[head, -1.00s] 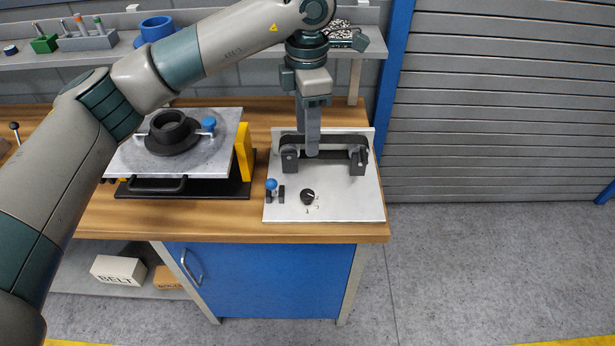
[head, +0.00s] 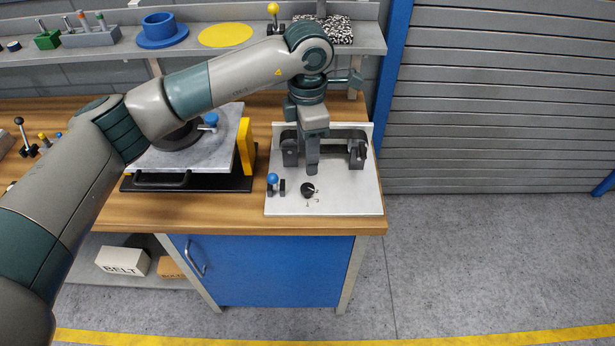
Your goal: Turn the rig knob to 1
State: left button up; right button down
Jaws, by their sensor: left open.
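The rig knob (head: 308,190) is a small black dial with a pale pointer mark on the front of the white rig plate (head: 345,200). Small marks stand around it, too small to read surely. My left gripper (head: 312,172) points down just above and behind the knob, apart from it as far as I can see. It is open, though its fingers overlap in this view. A black belt on grey posts (head: 357,153) stands behind it on the plate, partly hidden by the gripper. My right gripper is not in view.
A blue-knobbed lever (head: 272,179) stands left of the knob on the same plate. A grey slab fixture (head: 160,160) with a yellow block (head: 246,145) is further left on the wooden bench (head: 180,222). A shelf (head: 225,55) runs behind.

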aim_at(308, 187)
pick_arm(q)
notch_tip(308, 187, down, 9)
jog(key=p, duration=0.3)
jog(key=shift+f, duration=0.15)
jog(key=shift+f+p, duration=0.3)
jog(key=shift+f, duration=0.3)
jog(key=shift+c, duration=0.7)
jog(key=c, duration=0.9)
